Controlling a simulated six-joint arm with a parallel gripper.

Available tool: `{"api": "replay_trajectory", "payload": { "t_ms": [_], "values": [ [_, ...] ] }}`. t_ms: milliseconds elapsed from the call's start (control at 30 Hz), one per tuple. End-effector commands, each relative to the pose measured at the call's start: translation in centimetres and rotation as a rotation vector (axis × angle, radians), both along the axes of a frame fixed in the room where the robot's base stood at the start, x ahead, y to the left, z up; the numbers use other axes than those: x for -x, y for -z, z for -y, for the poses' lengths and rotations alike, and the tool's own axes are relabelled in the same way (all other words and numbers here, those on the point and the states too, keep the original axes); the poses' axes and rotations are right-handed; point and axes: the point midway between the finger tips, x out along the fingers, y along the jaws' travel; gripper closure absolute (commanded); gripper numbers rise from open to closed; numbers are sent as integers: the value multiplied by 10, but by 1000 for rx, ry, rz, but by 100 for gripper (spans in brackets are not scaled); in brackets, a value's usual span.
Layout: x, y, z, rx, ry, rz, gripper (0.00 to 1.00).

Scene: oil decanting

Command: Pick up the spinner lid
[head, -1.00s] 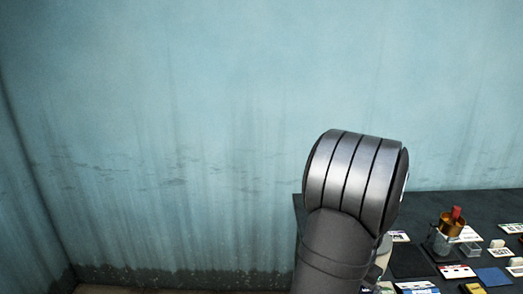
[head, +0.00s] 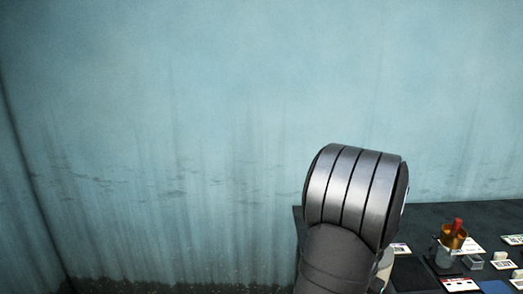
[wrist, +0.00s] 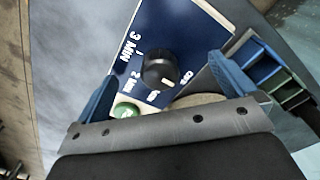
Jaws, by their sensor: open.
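My gripper (wrist: 163,67) shows in the wrist view with its two blue fingers apart and nothing visible held between them. Beyond the fingers is a dark blue panel (wrist: 180,25) with white minute markings, a black knob (wrist: 160,70) and a green button (wrist: 125,110). I cannot make out a spinner lid for certain. A pale grey surface (wrist: 80,40) lies left of the panel, and I cannot tell what it is. A tan rounded edge (wrist: 195,99) shows just beyond the gripper's crosspiece, partly hidden. In the head view my arm hides the gripper.
In the head view a dark table (head: 415,215) lies at the right. On it are a copper-coloured cup (head: 453,238) with a red object (head: 457,224), a clear box (head: 473,262) and several labels. A rack of blue and green compartments (wrist: 270,75) stands right in the wrist view.

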Motion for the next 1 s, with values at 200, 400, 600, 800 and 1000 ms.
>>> {"api": "replay_trajectory", "payload": {
  "t_ms": [200, 400, 600, 800, 1000],
  "values": [
    [0, 0, 0, 0, 0, 0, 12],
    [0, 0, 0, 0, 0, 0, 46],
    [0, 0, 0, 0, 0, 0, 46],
    [-26, -46, 15, 70, -26, 51, 46],
    [-75, -184, 30, 204, -2, 198, 46]
  ]
}}
